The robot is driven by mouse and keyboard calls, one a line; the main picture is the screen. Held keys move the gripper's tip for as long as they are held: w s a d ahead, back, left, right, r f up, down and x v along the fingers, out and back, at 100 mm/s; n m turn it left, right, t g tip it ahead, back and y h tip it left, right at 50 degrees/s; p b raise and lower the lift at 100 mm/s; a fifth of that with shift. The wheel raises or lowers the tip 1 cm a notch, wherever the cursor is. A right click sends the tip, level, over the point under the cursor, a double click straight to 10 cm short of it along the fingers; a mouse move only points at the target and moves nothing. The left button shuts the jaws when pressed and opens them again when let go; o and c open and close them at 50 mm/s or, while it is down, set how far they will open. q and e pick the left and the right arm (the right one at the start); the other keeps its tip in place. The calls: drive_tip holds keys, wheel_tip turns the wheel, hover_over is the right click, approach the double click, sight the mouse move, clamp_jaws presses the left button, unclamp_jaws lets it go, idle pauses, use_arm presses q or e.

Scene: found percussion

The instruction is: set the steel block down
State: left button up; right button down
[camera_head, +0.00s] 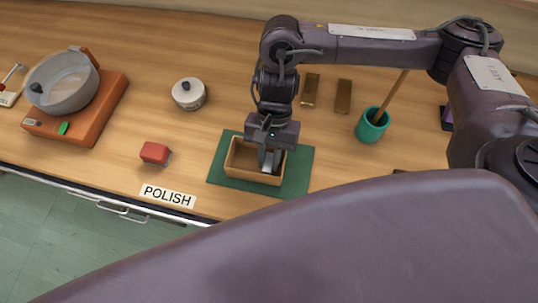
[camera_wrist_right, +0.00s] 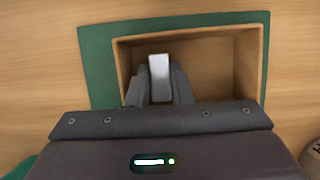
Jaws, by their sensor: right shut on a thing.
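The steel block (camera_wrist_right: 160,78) is a pale grey bar held between the fingers of my right gripper (camera_wrist_right: 159,88) in the right wrist view. In the head view my right gripper (camera_head: 269,160) points down into an open wooden box (camera_head: 237,164). The box stands on a dark green mat (camera_head: 301,165); its rim also shows in the right wrist view (camera_wrist_right: 190,34). The fingers are shut on the block, inside the box outline. I cannot tell whether the block touches the box floor. My left gripper is not in view.
A red block (camera_head: 154,153) and a POLISH label (camera_head: 168,196) lie left of the mat. A lidded pot (camera_head: 188,94), two brass bars (camera_head: 311,90) and a teal cup (camera_head: 371,127) with a stick stand behind. A grey pan (camera_head: 68,88) sits on an orange base (camera_head: 92,121) at left.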

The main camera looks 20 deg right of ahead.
drive_tip(key=shift+f, duration=0.15)
drive_tip(key=c, duration=1.6)
unclamp_jaws()
drive_tip(key=shift+o, duration=0.2)
drive_tip(key=shift+r, duration=0.25)
drive_tip(key=v, duration=1.1)
drive_tip(key=shift+w+d+r, duration=0.2)
drive_tip(key=shift+r, duration=0.15)
drive_tip(key=shift+s+f, duration=0.1)
